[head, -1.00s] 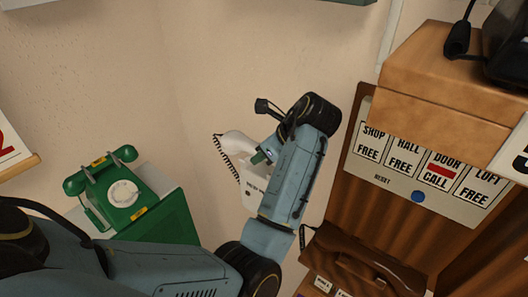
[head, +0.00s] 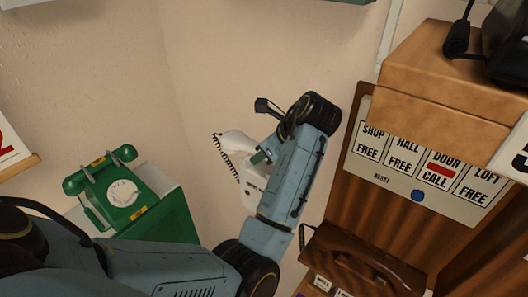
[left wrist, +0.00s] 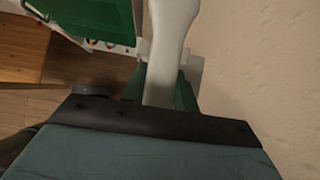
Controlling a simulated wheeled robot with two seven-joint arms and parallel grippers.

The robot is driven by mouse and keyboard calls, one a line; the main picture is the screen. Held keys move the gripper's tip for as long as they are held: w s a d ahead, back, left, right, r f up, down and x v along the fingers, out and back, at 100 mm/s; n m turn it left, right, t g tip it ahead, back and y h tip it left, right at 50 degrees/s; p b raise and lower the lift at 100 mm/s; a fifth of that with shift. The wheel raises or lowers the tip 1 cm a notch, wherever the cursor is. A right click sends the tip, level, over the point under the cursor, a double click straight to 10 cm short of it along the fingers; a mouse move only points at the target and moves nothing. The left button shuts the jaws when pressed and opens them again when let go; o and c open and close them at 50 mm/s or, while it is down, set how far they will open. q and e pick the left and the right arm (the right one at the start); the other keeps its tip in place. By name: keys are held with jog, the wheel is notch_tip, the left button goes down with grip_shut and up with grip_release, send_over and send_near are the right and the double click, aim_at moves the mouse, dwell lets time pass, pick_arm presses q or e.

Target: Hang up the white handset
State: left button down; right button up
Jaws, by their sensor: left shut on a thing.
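The white handset (head: 238,143) is at the wall in the middle of the head view, with a dark coiled cord (head: 226,157) at its left. A white wall phone body (head: 250,194) shows just below it, partly hidden by my arm. My left gripper (head: 262,156) is shut on the handset. In the left wrist view the handset (left wrist: 168,45) runs upright between the green fingers (left wrist: 168,92), and a pale block (left wrist: 192,70) shows just behind it. I cannot tell whether the handset touches the phone body. My right gripper is not in view.
A wooden box (head: 440,105), a label panel (head: 405,195) and a brown phone (head: 360,265) are at the right. Bare wall surrounds the white handset above.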

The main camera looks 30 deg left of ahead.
pick_arm(q)
jog(key=shift+f, duration=1.05)
dwell(0.4)
jog(key=c, duration=1)
grip_release()
notch_tip(320, 180, up, 9)
jog(key=shift+r, duration=0.5)
